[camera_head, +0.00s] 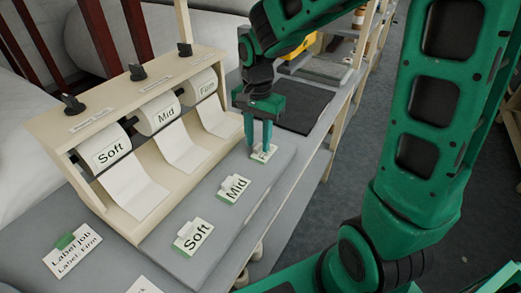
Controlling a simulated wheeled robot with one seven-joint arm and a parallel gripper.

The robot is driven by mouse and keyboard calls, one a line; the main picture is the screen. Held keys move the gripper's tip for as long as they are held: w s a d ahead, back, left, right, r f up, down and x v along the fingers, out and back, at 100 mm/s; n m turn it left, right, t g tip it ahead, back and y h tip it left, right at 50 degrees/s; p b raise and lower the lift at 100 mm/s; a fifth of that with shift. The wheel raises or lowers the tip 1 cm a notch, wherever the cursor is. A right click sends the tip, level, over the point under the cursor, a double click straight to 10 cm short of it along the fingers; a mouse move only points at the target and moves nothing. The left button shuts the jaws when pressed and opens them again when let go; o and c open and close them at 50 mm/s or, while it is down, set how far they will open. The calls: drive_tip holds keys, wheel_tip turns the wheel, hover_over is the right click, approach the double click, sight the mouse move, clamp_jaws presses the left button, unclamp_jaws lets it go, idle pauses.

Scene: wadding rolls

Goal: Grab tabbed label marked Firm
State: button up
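The Firm label (264,154) is a small white card with a green edge. It lies at the far end of a row on the grey board, and its print is mostly covered by my fingers. My gripper (258,146) points down right over this label. Its two green fingers stand apart with a gap between them, their tips at the label's back part. Whether they touch its tab cannot be told. The Mid label (234,190) and the Soft label (193,237) lie nearer, each with a raised tab.
A cream dispenser (125,80) holds Soft, Mid and Firm rolls left of the labels. A card reading "Label job, Label: Firm" (73,254) lies at the lower left. A dark mat (303,108) lies beyond my gripper. The table's edge runs along the right.

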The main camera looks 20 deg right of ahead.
sight(256, 147)
drive_tip(key=shift+f, duration=0.3)
clamp_jaws()
drive_tip(key=shift+r, duration=0.1)
drive_tip(key=shift+r, duration=0.5)
drive_tip(key=r, duration=0.3)
drive_tip(key=shift+s+a+r, duration=0.2)
drive_tip(key=shift+a+r, duration=0.1)
drive_tip(key=shift+a, duration=0.1)
drive_tip(key=s+a+r, duration=0.5)
drive_tip(key=a+r, duration=0.1)
drive_tip(key=a, duration=0.3)
drive_tip(key=shift+a+r, duration=0.15)
drive_tip(key=shift+a, duration=0.1)
